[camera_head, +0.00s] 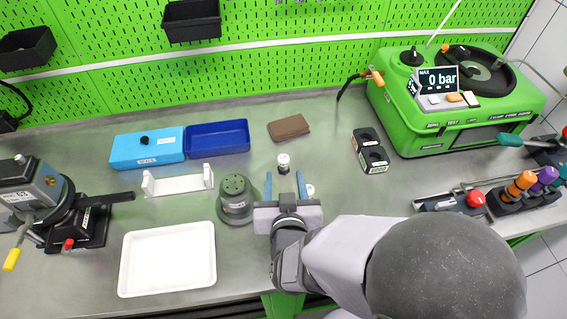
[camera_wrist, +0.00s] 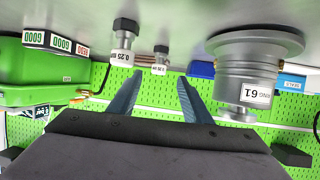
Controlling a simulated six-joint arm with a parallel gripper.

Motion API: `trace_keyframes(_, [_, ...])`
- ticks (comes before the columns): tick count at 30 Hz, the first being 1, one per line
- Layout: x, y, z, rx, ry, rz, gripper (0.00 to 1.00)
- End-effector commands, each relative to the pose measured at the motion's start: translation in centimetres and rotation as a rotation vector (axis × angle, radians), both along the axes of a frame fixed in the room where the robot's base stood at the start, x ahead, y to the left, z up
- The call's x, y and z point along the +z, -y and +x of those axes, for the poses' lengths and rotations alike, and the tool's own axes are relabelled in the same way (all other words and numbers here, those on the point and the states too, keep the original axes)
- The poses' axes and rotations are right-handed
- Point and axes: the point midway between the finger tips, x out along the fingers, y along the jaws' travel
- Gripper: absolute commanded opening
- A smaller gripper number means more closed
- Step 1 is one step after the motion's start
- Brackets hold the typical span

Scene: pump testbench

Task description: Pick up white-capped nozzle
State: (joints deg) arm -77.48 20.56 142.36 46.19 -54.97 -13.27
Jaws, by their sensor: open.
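A small nozzle with a white band and a dark metal end (camera_head: 283,162) stands on the grey bench just beyond my fingertips, centred between them. It also shows in the wrist view (camera_wrist: 160,58), where the picture is upside down. A second, similar nozzle (camera_head: 309,190) stands just right of my right finger, partly hidden by it; it looks larger in the wrist view (camera_wrist: 123,42), with a 0.25 label. My gripper (camera_head: 284,178) is open and empty, its two blue fingers pointing away from my arm; they also show in the wrist view (camera_wrist: 160,78).
A grey round fixture (camera_head: 236,198) stands close left of my gripper. A white tray (camera_head: 126,284), white holder (camera_head: 180,188) and blue bins (camera_head: 218,138) lie further left. A black two-hole block (camera_head: 370,150) and green tester (camera_head: 440,125) stand right.

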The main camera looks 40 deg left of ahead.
Motion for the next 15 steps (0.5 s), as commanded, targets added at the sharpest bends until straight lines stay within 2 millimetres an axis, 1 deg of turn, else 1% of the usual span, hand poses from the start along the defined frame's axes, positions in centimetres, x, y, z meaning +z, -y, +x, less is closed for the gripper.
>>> trace_keyframes(8, [-0.7,-1.0,1.4,-0.002,-0.002,-0.001,0.45])
trace_keyframes(15, [-0.9,-1.3,1.7,0.0,-0.001,-0.001,0.45])
